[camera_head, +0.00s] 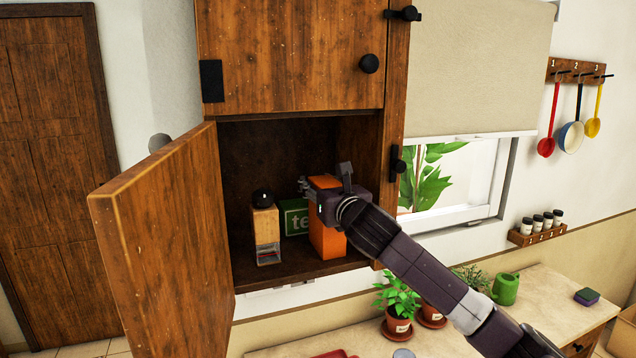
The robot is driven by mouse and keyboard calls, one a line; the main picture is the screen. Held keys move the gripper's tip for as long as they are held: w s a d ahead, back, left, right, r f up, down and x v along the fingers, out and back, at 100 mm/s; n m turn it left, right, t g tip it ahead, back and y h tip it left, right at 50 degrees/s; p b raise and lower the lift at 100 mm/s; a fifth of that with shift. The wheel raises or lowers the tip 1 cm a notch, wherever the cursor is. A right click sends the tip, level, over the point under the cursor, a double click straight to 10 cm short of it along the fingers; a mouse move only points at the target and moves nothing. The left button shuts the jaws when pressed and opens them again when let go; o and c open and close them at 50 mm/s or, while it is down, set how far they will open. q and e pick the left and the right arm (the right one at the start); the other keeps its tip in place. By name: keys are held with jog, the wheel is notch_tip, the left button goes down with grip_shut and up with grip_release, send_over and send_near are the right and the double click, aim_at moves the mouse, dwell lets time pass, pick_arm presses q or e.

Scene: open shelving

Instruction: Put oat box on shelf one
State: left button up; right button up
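An orange box (325,240), probably the oat box, stands upright inside the open wooden cupboard, towards the right of its lower compartment. No label on it can be read. My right gripper (326,184) reaches in from the right at the top of this box, with one finger at each side of it. It looks shut on the box. I cannot tell whether the box's base touches the cupboard floor (290,271). My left gripper is not in view.
A green box (294,217) and a tan box with a black round top (265,233) stand left of the orange box. The open cupboard door (170,245) swings out on the left. Potted plants (397,307) stand on the counter (540,300) below.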

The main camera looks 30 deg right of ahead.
jog(key=shift+o, duration=1.3)
jog(key=shift+r, duration=0.15)
jog(key=shift+s+b, duration=0.3)
jog(key=b+v, duration=0.5)
jog(key=v, duration=0.6)
jog(key=shift+s, duration=0.25)
